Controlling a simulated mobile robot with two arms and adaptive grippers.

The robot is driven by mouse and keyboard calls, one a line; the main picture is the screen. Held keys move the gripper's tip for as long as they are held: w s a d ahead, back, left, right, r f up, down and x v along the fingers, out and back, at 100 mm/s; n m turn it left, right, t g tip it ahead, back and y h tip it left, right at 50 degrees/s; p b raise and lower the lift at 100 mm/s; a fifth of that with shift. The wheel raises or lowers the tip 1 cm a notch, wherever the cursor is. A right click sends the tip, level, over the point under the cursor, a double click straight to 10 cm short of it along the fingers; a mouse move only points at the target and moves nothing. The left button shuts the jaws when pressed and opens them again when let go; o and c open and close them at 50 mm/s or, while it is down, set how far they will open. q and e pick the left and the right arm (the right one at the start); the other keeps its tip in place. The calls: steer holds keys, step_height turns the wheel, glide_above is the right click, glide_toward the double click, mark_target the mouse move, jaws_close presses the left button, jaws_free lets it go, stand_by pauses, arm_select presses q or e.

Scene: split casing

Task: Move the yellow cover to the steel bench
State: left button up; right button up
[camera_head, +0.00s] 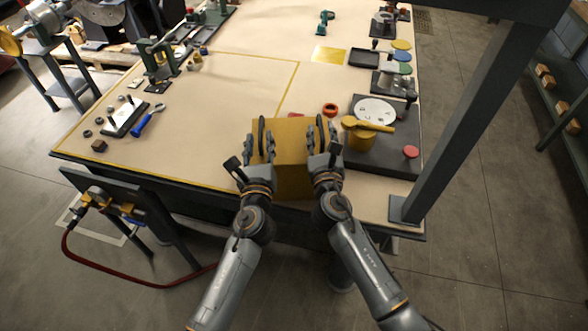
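The yellow cover (294,176) is a box-like yellow block at the front edge of the large beige-topped table. My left gripper (262,142) is against its left side and my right gripper (326,138) against its right side, so it sits between them. The fingers overlap the cover's sides, and I cannot tell whether each gripper is open or shut. The cover's underside is hidden, so I cannot tell whether it touches the table. I cannot tell for sure which surface is the steel bench.
A dark plate (385,160) with a white disc and yellow part lies right of the cover. A grey post (460,120) stands at the table's right corner. Tools, including a blue-handled wrench (146,121), lie at left. A grey stand (62,65) is far left; a shelf with blocks (556,105) is right.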

steer(key=shift+s, duration=0.3)
arm_select(q)
steer(key=s, duration=0.9)
arm_select(e)
steer(key=s, duration=1.1)
steer(key=shift+s+d, duration=0.15)
steer(key=shift+s, duration=0.15)
arm_select(q)
steer(key=shift+r, duration=0.1)
